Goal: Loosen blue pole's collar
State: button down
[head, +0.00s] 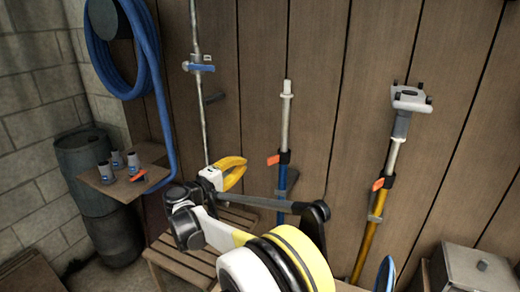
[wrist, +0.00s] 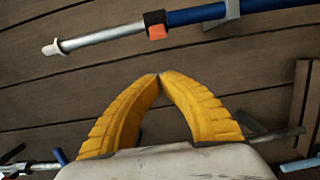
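The blue pole (head: 281,181) stands upright against the wooden wall, its pale upper tube rising from a black collar (head: 284,158) with an orange lever (head: 273,160). In the wrist view the blue pole (wrist: 196,15) lies across the top, with its black collar (wrist: 154,18) and orange lever (wrist: 157,32) above the fingertips. My gripper (head: 241,163) is left of the collar in the head view. In the wrist view the yellow fingers of my gripper (wrist: 159,75) meet at their tips with nothing between them, apart from the pole. My arm hides the pole's lower part in the head view.
A yellow pole (head: 368,240) with a similar collar stands to the right. A thin metal pole (head: 199,110) with a blue clamp is at the left. A blue hose (head: 155,90) hangs beside a small shelf (head: 122,185). A wooden bench (head: 175,262) stands below.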

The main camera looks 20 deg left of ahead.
aim_at(280, 159)
jog(key=shift+s+a, duration=0.1)
jog(key=shift+a, duration=0.3)
jog(key=w+d+b, duration=0.3)
jog(key=w+d, duration=0.3)
jog(key=w, duration=0.1)
jog(key=shift+w, duration=0.2)
